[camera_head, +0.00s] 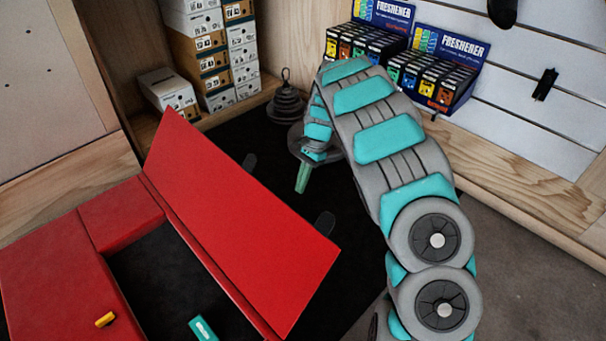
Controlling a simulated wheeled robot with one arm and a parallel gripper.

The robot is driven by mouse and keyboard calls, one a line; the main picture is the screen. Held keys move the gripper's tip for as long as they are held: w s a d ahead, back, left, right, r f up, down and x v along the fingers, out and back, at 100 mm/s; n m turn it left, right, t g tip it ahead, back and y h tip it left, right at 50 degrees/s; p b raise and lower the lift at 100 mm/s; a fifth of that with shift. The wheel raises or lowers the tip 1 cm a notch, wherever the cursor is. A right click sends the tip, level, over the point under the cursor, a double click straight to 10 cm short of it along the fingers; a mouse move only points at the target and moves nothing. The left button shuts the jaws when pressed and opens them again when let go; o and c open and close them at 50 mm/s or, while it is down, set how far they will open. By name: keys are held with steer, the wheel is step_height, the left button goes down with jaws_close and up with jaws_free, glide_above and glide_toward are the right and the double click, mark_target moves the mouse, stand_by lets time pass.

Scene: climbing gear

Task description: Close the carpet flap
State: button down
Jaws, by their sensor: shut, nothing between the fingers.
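The flap is a flat red panel (235,220) standing open and tilted along the right side of a red box-like unit (45,270). The unit has a dark opening (165,275) left of the flap. My gripper (302,180) hangs pointing down behind and to the right of the flap, beyond its far edge, with its teal fingers together. It looks apart from the flap and holds nothing. My grey and teal arm arches from the lower right. Two dark rounded tabs (325,223) show just behind the flap's far edge.
Shoe boxes (213,45) stand on a wooden ledge at the back left. Freshener display boxes (436,75) stand at the back right by a slatted wall. A dark stacked weight (287,103) is behind my gripper. A yellow piece (105,319) sits on the red unit.

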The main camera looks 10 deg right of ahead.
steer(key=shift+s+a+f, duration=0.3)
steer(key=shift+s+a, duration=0.15)
steer(key=shift+a, duration=0.2)
steer(key=shift+s+a+f, duration=0.3)
steer(key=shift+s+a, duration=0.15)
steer(key=shift+a, duration=0.2)
steer(key=shift+s+a+f, duration=0.3)
steer(key=shift+s+a, duration=0.15)
steer(key=shift+a, duration=0.2)
steer(key=shift+a+r, duration=0.1)
